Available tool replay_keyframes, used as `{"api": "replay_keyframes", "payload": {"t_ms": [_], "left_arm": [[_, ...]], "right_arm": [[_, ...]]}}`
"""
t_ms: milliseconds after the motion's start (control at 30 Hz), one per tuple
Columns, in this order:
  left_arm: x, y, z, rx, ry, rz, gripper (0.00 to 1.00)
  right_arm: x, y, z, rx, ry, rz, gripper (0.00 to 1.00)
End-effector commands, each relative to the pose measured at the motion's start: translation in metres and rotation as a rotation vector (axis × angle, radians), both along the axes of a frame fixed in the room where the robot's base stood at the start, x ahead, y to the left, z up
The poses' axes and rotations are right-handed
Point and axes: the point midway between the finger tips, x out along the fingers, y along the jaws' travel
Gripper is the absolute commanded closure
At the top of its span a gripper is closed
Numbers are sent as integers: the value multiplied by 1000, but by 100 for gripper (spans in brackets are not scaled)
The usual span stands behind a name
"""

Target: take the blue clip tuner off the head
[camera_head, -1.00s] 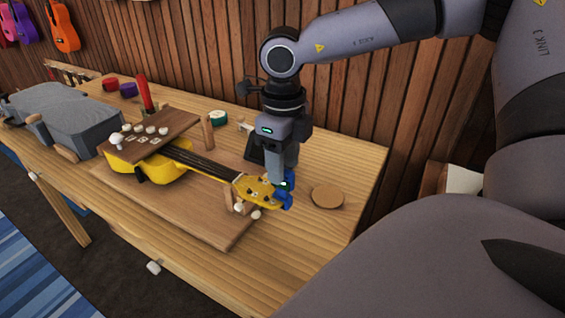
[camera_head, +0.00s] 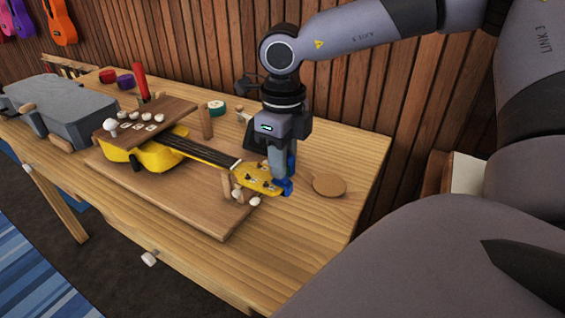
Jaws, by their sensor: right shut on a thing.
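The yellow ukulele (camera_head: 152,157) lies on a brown wooden board on the workbench, its head (camera_head: 256,178) pointing right. The blue clip tuner (camera_head: 286,188) is at the tip of the head. My right gripper (camera_head: 284,178) reaches down from above and is shut on the tuner. The fingers hide part of the tuner, and I cannot tell whether it still touches the head. My left gripper is not in view.
A round cork-coloured disc (camera_head: 329,185) lies just right of the head. A wooden peg (camera_head: 206,122) and a green-topped round tin (camera_head: 216,108) stand behind the neck. A grey case (camera_head: 62,108) lies at the left. The bench's right end is mostly clear.

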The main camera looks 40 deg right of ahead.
Motion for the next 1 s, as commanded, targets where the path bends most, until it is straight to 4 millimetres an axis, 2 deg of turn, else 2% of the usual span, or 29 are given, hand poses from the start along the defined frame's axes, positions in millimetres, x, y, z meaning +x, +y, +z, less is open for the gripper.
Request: {"api": "replay_keyframes", "payload": {"t_ms": [733, 1000], "left_arm": [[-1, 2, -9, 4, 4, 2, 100], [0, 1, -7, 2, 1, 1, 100]], "right_arm": [[0, 0, 1, -1, -1, 0, 100], [0, 0, 2, 0, 0, 0, 100]]}}
